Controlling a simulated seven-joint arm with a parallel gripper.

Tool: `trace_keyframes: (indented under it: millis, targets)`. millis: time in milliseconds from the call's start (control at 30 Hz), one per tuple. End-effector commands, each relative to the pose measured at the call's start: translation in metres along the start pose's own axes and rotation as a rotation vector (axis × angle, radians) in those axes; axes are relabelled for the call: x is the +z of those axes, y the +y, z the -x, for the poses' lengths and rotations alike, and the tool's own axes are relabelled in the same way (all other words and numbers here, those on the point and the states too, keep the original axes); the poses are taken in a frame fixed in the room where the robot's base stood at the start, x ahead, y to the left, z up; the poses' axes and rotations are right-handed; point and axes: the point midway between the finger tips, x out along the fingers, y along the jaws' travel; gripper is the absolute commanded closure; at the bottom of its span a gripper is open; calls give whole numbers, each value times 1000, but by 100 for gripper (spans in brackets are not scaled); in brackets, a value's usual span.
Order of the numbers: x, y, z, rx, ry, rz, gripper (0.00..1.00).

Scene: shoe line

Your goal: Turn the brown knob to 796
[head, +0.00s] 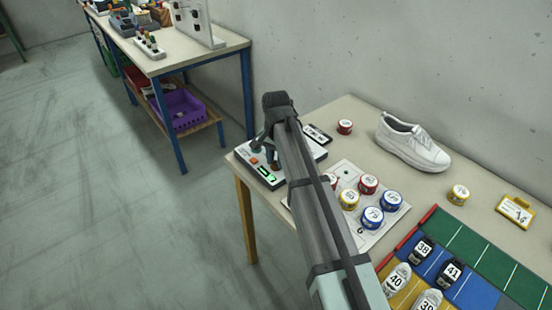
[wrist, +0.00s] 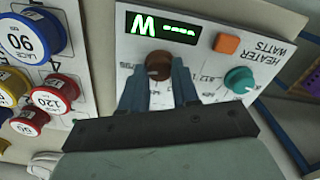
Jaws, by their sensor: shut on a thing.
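The brown knob (wrist: 158,62) is on a pale panel in the wrist view, below a green-lit display (wrist: 163,27). The display shows a W and characters too small to read for certain. My gripper (wrist: 158,78) is shut on the brown knob, one blue-grey finger on each side. The fingers partly hide the knob and its scale. In the head view my gripper (head: 270,143) is over the control box (head: 267,183), and my arm hides part of the box; the brown knob cannot be made out there.
A teal knob (wrist: 240,80) and an orange button (wrist: 227,43) are beside the brown knob, with "HEATER WATTS" printed nearby. Several round lace tins stand on a white board (head: 347,167). A white shoe (head: 411,143) stands behind them. Numbered shoe pieces lie on a coloured mat (head: 480,248).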

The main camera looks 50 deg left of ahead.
Motion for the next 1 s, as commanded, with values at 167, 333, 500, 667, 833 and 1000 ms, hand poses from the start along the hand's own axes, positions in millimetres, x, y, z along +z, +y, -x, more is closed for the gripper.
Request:
trace_keyframes:
  millis: [167, 333, 500, 667, 833, 1000]
  targets:
    - [0, 0, 0, -1, 1, 0, 100]
    - [0, 0, 0, -1, 1, 1, 60]
    - [0, 0, 0, 0, 1, 1, 44]
    - [0, 0, 0, 0, 0, 1, 44]
    - [0, 0, 4, -1, 1, 1, 44]
    - [-1, 0, 23, -1, 1, 1, 44]
